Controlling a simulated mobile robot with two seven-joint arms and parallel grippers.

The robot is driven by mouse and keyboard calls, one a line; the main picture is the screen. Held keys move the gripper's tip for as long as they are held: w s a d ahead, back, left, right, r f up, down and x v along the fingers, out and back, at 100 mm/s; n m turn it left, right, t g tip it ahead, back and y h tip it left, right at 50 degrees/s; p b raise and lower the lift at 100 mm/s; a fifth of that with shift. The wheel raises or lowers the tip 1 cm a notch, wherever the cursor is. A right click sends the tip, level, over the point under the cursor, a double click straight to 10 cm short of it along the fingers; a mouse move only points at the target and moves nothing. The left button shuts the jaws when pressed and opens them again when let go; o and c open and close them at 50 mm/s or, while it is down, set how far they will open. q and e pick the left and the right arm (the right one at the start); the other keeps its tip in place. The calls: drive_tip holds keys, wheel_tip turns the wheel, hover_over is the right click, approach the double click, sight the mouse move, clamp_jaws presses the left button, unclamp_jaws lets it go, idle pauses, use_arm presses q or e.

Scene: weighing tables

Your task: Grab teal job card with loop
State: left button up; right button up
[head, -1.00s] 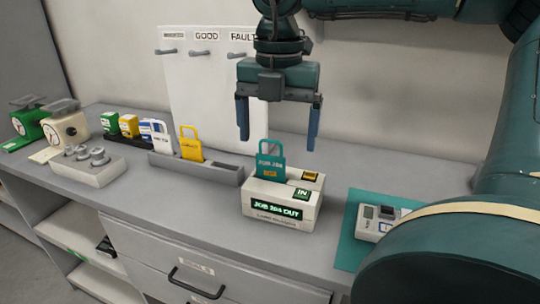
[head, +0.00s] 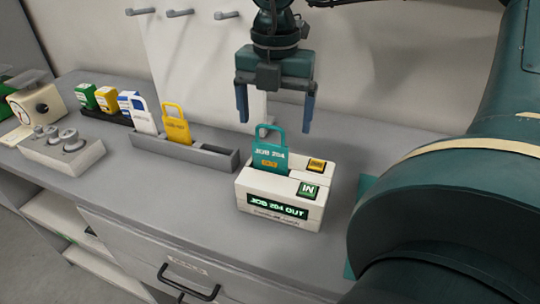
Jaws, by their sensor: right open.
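The teal job card (head: 269,153) with a loop on top stands upright in the slot of a white card reader box (head: 262,188). The card reads "JOB 294". My right gripper (head: 275,119) is open and empty, pointing down. In the picture its fingers flank the top of the card's loop. I cannot tell how far it is above or behind the card. My left gripper is not in view.
A grey rack (head: 208,157) left of the box holds a white card (head: 144,118) and a yellow card (head: 176,126). A block with metal weights (head: 62,152) and a cream scale (head: 36,103) stand further left. My arm covers the right side.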

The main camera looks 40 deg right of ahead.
sight(270, 144)
drive_tip(key=shift+w+a+f+p, duration=0.1)
drive_tip(key=shift+f+p, duration=0.1)
drive_tip(key=shift+f, duration=0.95)
drive_tip(key=shift+w+f+p, duration=0.15)
drive_tip(key=shift+f, duration=1.05)
drive_tip(key=shift+w+a+f+p, duration=0.1)
drive_tip(key=shift+f+p, duration=0.1)
drive_tip(key=shift+f, duration=0.95)
drive_tip(key=c, duration=1.1)
drive_tip(key=shift+o, duration=0.2)
drive_tip(key=shift+r, duration=0.1)
